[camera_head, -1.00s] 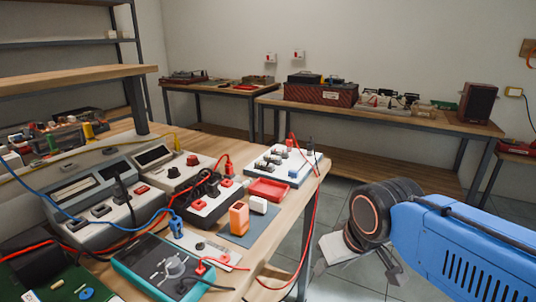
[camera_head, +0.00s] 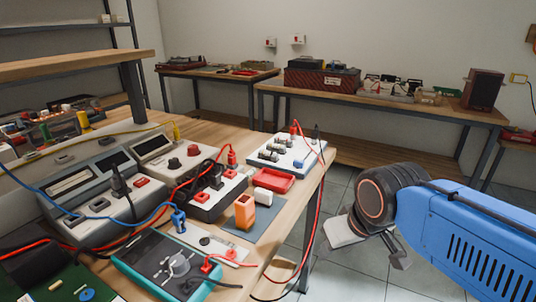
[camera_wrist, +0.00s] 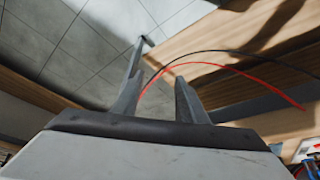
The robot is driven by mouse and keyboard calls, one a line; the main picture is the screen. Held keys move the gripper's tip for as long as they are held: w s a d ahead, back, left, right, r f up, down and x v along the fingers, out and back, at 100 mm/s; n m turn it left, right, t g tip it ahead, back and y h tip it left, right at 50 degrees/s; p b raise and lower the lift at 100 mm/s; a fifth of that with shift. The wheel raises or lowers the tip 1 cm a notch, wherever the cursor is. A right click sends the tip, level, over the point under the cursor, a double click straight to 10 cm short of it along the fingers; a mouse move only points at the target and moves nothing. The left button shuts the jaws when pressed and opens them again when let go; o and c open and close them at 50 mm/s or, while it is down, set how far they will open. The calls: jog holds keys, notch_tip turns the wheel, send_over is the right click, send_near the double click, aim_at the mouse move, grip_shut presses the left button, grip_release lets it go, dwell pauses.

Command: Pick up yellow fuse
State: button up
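I cannot tell for sure which thing is the yellow fuse. A small yellow upright piece (camera_head: 176,131) stands behind the meters on the near workbench (camera_head: 283,243). A larger yellow cylinder (camera_head: 83,120) stands farther left among small parts. My gripper (camera_head: 372,247) hangs at the right, off the bench edge and over the floor, well apart from both yellow things. In the wrist view my gripper (camera_wrist: 158,88) has its two fingers apart with nothing between them. No yellow fuse shows in the wrist view.
The bench holds grey meters (camera_head: 90,195), a teal meter (camera_head: 170,265), an orange block (camera_head: 244,212), a red tray (camera_head: 273,180) and a white component board (camera_head: 288,152). Red, blue and black cables cross it; a red one hangs over its edge. Tiled floor (camera_head: 345,275) is clear at right.

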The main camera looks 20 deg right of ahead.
jog(key=shift+c, duration=0.6)
notch_tip(320, 180, up, 30)
jog(key=n+g, duration=0.5)
jog(key=n, duration=0.4)
send_over(268, 151)
notch_tip(268, 151, down, 17)
jog(key=shift+f, duration=0.1)
grip_shut()
